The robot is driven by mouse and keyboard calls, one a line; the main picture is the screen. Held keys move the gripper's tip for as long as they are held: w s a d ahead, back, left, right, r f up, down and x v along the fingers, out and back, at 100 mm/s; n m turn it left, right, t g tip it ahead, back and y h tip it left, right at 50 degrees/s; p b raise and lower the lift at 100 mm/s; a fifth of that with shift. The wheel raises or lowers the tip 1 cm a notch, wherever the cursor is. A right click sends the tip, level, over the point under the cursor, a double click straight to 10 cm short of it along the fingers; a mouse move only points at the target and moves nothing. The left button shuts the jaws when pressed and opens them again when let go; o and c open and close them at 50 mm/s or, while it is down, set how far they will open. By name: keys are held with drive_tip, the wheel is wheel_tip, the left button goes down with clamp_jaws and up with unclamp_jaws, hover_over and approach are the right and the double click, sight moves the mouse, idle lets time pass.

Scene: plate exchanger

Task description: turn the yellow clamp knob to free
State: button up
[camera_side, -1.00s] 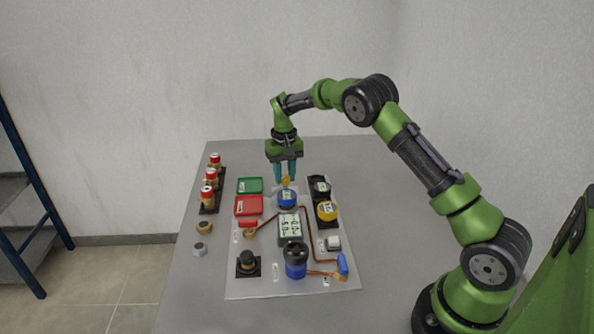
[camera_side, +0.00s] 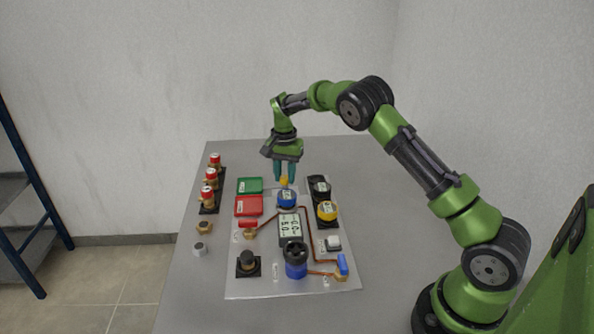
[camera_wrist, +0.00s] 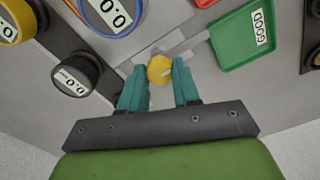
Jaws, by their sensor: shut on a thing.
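The yellow clamp knob (camera_wrist: 160,69) sits between the teal fingertips of my gripper (camera_wrist: 161,84) in the wrist view. The fingers close on it from both sides. In the side view the knob (camera_side: 284,181) shows as a small yellow spot under my gripper (camera_side: 284,177), just behind the blue round gauge (camera_side: 287,198). The gripper points straight down and its body is turned at an angle to the board. The clamp under the knob is mostly hidden, and the knob's pointer mark is too small to read.
Green tray (camera_side: 250,185) and red tray (camera_side: 248,206) lie to the left. Black gauge (camera_side: 319,187) and yellow gauge (camera_side: 327,211) stand close on the right. A display box (camera_side: 289,228) and blue-black canister (camera_side: 296,261) are nearer the front. The table behind the board is clear.

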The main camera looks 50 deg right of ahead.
sight(285, 176)
drive_tip(key=shift+r, duration=0.1)
idle(0.4)
drive_tip(key=o, duration=1.1)
drive_tip(key=shift+c, duration=0.2)
wheel_tip(285, 176, up, 17)
